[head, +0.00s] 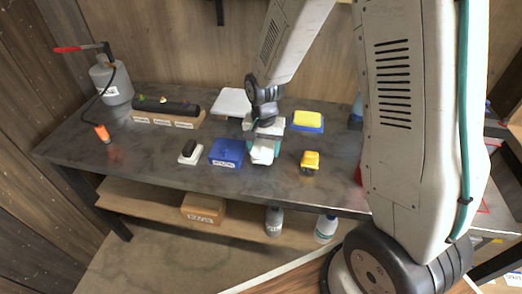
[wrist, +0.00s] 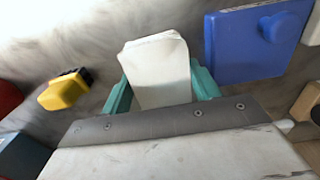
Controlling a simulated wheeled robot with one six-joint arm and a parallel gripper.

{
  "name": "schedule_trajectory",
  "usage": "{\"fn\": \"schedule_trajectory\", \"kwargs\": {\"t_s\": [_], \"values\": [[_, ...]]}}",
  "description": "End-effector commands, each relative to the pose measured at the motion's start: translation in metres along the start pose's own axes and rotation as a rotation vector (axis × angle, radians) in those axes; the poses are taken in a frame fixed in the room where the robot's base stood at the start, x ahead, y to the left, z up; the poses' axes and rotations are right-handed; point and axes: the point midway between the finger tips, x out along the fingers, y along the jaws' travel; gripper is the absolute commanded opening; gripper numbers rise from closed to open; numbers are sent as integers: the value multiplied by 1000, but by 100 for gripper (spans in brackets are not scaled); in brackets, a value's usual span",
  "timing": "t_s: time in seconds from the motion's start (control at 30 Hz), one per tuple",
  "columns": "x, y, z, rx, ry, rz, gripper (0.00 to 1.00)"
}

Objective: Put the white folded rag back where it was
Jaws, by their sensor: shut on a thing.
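The white folded rag (wrist: 158,64) stands out between the two teal fingers of my gripper (wrist: 161,90) in the wrist view. My gripper (head: 263,146) is shut on it. In the head view the rag (head: 261,155) shows as a pale patch below the wrist, above the middle of the table, partly hidden by the gripper. I cannot tell whether its lower end touches the tabletop.
On the table (head: 130,163), a blue labelled box (head: 227,153) lies close left of the gripper, and a yellow-black object (head: 310,161) to its right. A white flat pad (head: 231,103) and a yellow block on a blue base (head: 307,119) lie behind. The front left tabletop is clear.

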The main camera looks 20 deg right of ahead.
Motion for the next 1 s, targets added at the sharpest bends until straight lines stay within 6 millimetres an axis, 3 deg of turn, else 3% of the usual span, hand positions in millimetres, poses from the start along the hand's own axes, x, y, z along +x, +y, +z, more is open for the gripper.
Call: {"fn": "schedule_trajectory", "kwargs": {"t_s": [0.03, 0.17, 0.57, 0.6, 0.67, 1.0], "values": [[14, 2, 4, -2, -9, 7, 35], [29, 0, 4, -4, -6, 5, 35], [34, 0, 4, -5, -5, 4, 35], [35, 0, 4, -5, -5, 4, 64], [35, 0, 4, -5, -4, 3, 81], [32, -1, 4, -5, -3, 2, 83]]}}
